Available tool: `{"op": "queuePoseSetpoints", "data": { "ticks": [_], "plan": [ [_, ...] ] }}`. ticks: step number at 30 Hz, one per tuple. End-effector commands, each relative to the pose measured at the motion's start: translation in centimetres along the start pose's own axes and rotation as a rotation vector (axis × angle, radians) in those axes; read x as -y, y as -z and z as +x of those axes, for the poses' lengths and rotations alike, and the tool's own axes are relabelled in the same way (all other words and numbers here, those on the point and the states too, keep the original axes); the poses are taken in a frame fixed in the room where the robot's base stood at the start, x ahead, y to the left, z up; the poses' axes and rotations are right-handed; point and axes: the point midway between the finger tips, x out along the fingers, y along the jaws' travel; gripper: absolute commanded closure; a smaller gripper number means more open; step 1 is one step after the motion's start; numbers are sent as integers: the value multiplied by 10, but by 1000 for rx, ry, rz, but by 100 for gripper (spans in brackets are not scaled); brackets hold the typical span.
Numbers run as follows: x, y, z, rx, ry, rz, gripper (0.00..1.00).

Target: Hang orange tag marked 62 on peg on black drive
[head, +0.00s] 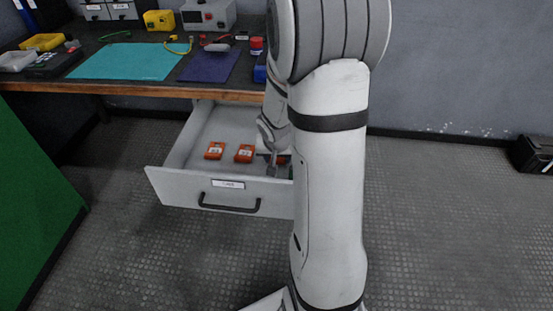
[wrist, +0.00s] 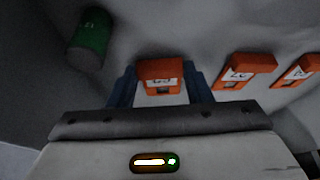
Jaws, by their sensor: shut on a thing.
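My gripper (wrist: 161,85) is shut on an orange tag (wrist: 160,72) with a white label, inside the open drawer. The number on the held tag is too blurred to read. In the head view my gripper (head: 272,165) is low over the right part of the drawer, partly hidden by my arm. Two other orange tags lie on the drawer floor, the nearer one (wrist: 247,70) and a farther one (wrist: 297,72) to the right in the wrist view; their numbers are not legible. I cannot make out the black drive or its peg.
The grey drawer (head: 172,190) stands pulled out under the workbench (head: 130,88). A green cylinder (wrist: 90,38) lies in it, left of the held tag in the wrist view. A green panel (head: 35,190) stands at left. A dark box (head: 535,153) is at far right; the floor between is clear.

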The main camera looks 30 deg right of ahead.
Motion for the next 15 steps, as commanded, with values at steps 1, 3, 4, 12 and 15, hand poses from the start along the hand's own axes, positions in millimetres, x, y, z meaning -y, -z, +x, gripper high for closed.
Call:
{"op": "queuePoseSetpoints", "data": {
  "ticks": [1, 3, 4, 12, 15],
  "plan": [
    [0, 0, -1, 0, 0, 0, 76],
    [0, 0, 1, 0, 0, 0, 76],
    [0, -1, 2, 0, 0, 0, 76],
    [0, -1, 3, -1, 1, 0, 42],
    [0, -1, 3, -1, 1, -1, 34]
  ]
}}
